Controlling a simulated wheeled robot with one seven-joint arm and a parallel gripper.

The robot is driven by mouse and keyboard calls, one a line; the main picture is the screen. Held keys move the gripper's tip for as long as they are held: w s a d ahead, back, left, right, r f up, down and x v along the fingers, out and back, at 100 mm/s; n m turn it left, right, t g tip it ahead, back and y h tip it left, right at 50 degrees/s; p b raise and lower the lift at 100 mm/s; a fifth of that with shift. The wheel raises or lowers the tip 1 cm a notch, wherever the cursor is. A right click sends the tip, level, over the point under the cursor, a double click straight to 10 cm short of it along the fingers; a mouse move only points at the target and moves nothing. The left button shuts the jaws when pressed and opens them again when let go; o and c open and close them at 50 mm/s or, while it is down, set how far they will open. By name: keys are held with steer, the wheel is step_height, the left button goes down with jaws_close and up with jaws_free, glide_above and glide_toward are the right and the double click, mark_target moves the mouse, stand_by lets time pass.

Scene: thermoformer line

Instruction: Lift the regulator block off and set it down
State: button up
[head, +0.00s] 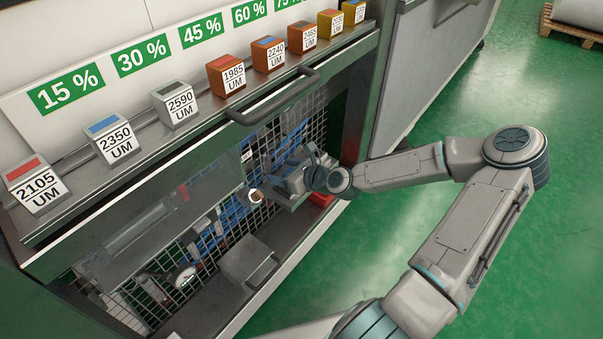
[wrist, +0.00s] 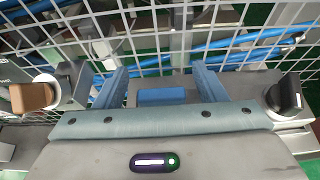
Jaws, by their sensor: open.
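What looks like the regulator block (wrist: 162,96) is a grey body with a blue patch on top, between the fingers in the wrist view. A brown knob with a white collar (wrist: 35,95) is at its left and a black knob (wrist: 285,95) at its right; I cannot tell whether both belong to it. My gripper (wrist: 158,72) is open, with one blue finger on either side of the block. I cannot tell whether the fingers touch it. In the head view my gripper (head: 278,165) is inside the cabinet, and the block is largely hidden there.
A wire mesh with blue hoses (wrist: 225,42) stands close behind the block. Above the opening, a shelf edge (head: 140,165) with a dark handle (head: 275,100) overhangs my arm. A grey box (head: 248,262) sits on the cabinet floor, with bare floor nearby. Labelled sample blocks line the shelf.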

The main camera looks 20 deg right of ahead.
steer(key=c, duration=1.1)
steer(key=shift+c, duration=1)
steer(key=shift+r, duration=0.1)
